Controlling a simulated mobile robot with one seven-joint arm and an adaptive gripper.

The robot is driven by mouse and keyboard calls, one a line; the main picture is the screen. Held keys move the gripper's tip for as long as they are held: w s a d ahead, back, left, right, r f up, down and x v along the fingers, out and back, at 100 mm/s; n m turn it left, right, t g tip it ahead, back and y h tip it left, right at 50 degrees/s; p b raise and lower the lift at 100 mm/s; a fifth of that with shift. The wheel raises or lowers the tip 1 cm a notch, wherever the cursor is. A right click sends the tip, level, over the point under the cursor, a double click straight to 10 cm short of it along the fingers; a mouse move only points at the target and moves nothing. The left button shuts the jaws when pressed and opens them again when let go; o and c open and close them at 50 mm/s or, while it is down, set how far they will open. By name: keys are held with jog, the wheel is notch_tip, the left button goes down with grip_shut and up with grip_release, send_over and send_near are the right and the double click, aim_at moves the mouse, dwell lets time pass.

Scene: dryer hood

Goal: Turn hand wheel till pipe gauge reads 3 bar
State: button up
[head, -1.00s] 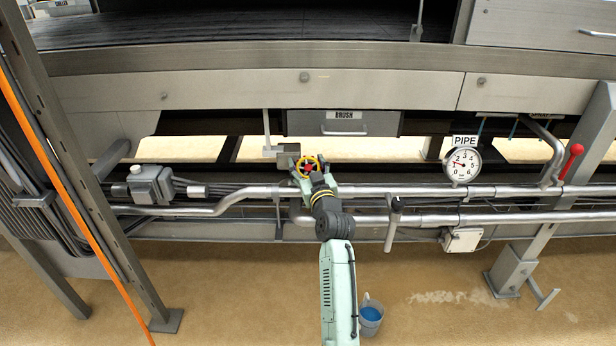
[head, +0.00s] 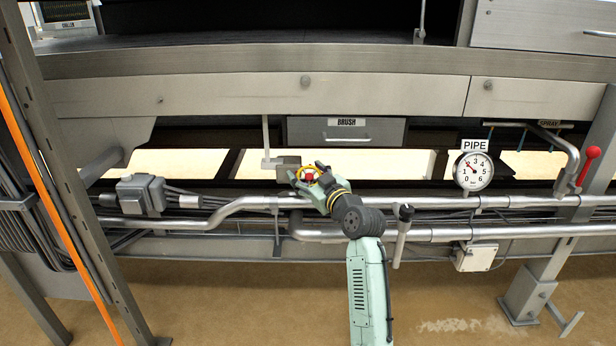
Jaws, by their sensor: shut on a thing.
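The pipe gauge (head: 473,171) is a round white dial under a PIPE label, right of the wheel. The small dial makes an exact reading hard.
A drawer labelled BRUSH (head: 346,131) is above the wheel. A grey upright handle (head: 402,235) stands right of my forearm. A red-knobbed lever (head: 588,168) is at the far right. Pipes run across, and a grey junction box (head: 142,194) is on the left.

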jog(key=o, duration=1.2)
jog(key=v, duration=1.2)
jog(key=shift+a, duration=0.1)
